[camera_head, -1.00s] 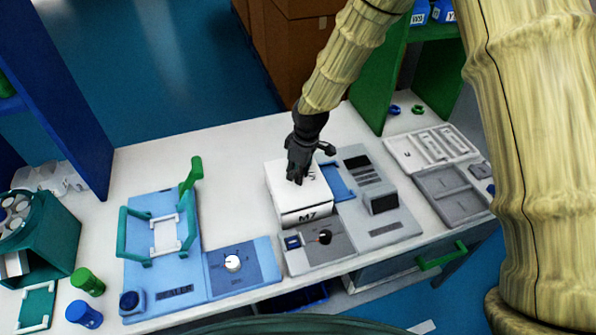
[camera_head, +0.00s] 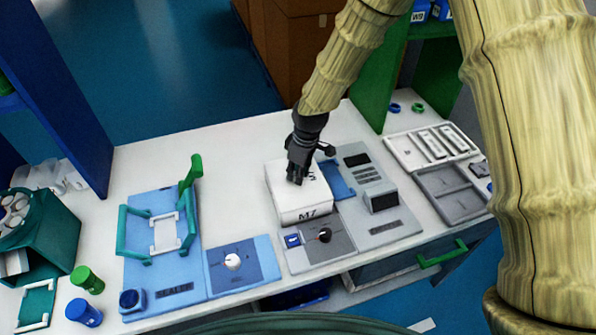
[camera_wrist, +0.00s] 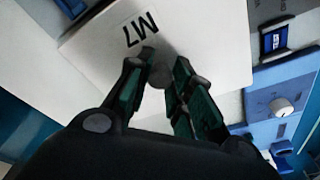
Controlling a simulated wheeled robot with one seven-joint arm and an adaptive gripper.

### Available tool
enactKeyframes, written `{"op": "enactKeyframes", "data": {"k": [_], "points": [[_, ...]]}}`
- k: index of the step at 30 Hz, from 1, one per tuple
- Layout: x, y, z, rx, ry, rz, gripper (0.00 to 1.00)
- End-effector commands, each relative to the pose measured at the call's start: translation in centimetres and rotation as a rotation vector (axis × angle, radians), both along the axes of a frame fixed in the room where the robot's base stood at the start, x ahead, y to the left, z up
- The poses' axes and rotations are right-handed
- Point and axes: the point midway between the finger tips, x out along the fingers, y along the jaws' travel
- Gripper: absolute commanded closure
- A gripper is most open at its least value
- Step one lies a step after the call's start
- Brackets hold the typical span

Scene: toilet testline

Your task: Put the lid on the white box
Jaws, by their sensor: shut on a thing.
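The white box (camera_head: 308,217) stands upright on the bench near the middle, with "M7" on its front face. A white lid (camera_head: 312,188) lies level over its top; it fills the upper part of the wrist view (camera_wrist: 205,35), with "M7" printed on it. My gripper (camera_head: 297,178) points down on the lid. In the wrist view the fingers (camera_wrist: 160,75) are shut on the small grey round knob in the lid's middle. The lid appears to rest on the box, but I cannot tell whether it is fully seated.
A grey device (camera_head: 383,215) and a blue pad (camera_head: 337,180) stand close to the box's right. A grey knob panel (camera_head: 318,243) lies in front. A blue sealer (camera_head: 165,275) with green handles is at left. The bench behind and left of the box is clear.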

Motion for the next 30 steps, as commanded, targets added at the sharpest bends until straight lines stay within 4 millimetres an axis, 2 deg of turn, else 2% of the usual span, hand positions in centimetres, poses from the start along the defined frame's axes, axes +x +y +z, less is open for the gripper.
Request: {"op": "enactKeyframes", "data": {"k": [6, 7, 10, 20, 30], "points": [[0.0, 0.0, 0.0, 0.0, 0.0, 0.0, 1.0], [0.0, 0.0, 0.0, 0.0, 0.0, 0.0, 0.73], [0.0, 0.0, 0.0, 0.0, 0.0, 0.0, 0.55], [0.0, 0.0, 0.1, 0.0, 0.0, 0.0, 0.53], [0.0, 0.0, 1.4, 0.0, -0.001, 0.0, 0.53]]}}
